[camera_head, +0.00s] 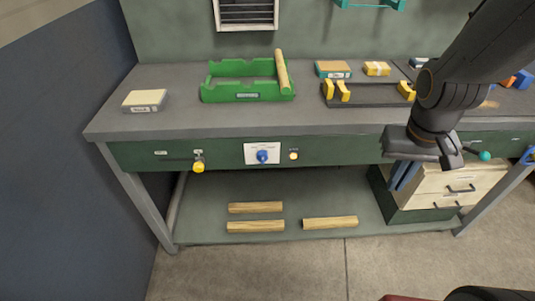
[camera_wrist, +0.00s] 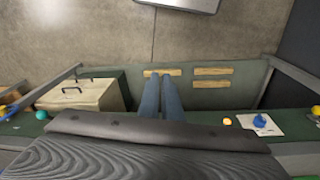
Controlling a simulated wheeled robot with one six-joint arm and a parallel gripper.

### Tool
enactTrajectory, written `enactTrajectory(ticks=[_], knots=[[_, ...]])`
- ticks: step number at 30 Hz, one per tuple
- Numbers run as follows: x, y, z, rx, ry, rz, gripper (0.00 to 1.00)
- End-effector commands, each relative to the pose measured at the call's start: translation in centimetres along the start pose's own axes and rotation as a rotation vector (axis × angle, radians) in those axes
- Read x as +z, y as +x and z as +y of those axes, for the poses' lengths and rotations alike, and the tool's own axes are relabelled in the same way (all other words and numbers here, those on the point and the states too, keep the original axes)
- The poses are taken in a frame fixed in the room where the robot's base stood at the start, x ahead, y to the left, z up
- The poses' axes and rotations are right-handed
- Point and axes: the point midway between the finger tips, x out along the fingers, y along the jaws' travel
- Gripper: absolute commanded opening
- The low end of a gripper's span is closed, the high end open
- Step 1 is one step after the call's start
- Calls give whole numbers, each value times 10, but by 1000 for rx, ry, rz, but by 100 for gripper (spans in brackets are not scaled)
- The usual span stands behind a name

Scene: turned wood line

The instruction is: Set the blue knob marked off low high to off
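The blue knob (camera_head: 262,156) sits on a white plate (camera_head: 249,149) on the front of the green bench rail, left of centre. The plate's lettering is too small to read, and I cannot tell which mark the knob points to. In the wrist view the knob (camera_wrist: 260,121) shows at the lower right on its plate (camera_wrist: 271,129). My gripper (camera_head: 402,178) is in front of the bench, well to the right of the knob, touching nothing I can see. Its two blue-grey fingers (camera_wrist: 161,80) point down with a narrow, empty gap between them.
A yellow button (camera_head: 293,155) is just right of the plate; a yellow knob (camera_head: 198,166) is to its left. A green tray (camera_head: 247,97) stands on the bench top. A drawer unit (camera_head: 450,185) is below, near my gripper. Wood pieces (camera_head: 330,222) lie on the lower shelf.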

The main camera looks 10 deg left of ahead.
Motion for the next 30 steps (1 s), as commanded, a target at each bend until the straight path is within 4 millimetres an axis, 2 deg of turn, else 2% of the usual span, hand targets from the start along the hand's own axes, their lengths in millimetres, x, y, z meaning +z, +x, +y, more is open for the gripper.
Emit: enactTrajectory(ticks=[2,5,6,8,9,11,15,18,21,26,30], knots=[[-33,-1,0,25,-26,79,0],[-81,1,-14,10,-68,202,0],[-98,3,-25,-14,-87,247,0],[-119,5,-45,-66,-118,304,0],[-130,7,-62,-113,-139,332,0],[-140,9,-90,-195,-170,360,0],[-142,14,-152,-394,-232,358,0],[-131,16,-183,-505,-260,323,0],[-122,17,-201,-572,-277,291,0],[-118,22,-212,-604,-282,272,0],[-120,36,-222,-603,-283,271,0]])
